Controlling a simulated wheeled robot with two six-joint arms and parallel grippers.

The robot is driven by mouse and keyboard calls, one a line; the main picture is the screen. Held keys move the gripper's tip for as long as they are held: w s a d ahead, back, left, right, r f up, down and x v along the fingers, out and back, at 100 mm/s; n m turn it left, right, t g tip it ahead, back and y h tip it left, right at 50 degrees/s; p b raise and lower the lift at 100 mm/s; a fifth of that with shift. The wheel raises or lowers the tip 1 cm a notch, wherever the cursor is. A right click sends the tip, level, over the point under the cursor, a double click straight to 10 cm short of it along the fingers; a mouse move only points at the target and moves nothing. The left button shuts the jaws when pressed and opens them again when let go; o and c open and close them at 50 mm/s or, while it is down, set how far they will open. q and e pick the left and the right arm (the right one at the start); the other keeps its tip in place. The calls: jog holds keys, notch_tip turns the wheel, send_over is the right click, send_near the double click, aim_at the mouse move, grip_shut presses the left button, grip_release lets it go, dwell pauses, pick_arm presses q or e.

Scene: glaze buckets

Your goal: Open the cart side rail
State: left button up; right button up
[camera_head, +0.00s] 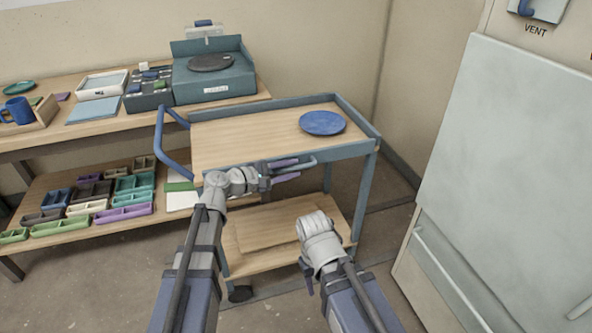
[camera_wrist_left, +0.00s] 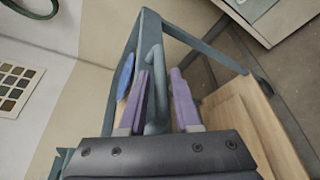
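The cart (camera_head: 250,135) has a wooden top framed by blue-grey rails. Its side rail (camera_head: 345,151) runs along the near long side, with a bar handle (camera_head: 304,163) on its outer face. My left gripper (camera_head: 287,170) is at this handle. In the left wrist view its two purple fingers (camera_wrist_left: 160,100) stand apart, one on each side of the grey-blue handle bar (camera_wrist_left: 154,75). I see gaps beside the bar, though contact is hard to judge.
A blue plate (camera_head: 322,122) lies on the cart top. A blue push handle (camera_head: 168,140) is at the cart's left end. A workbench (camera_head: 145,112) with trays stands behind left. A large pale cabinet (camera_head: 500,160) stands right, with floor between it and the cart.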

pick_arm(q)
jog(key=shift+x, duration=1.05)
grip_shut()
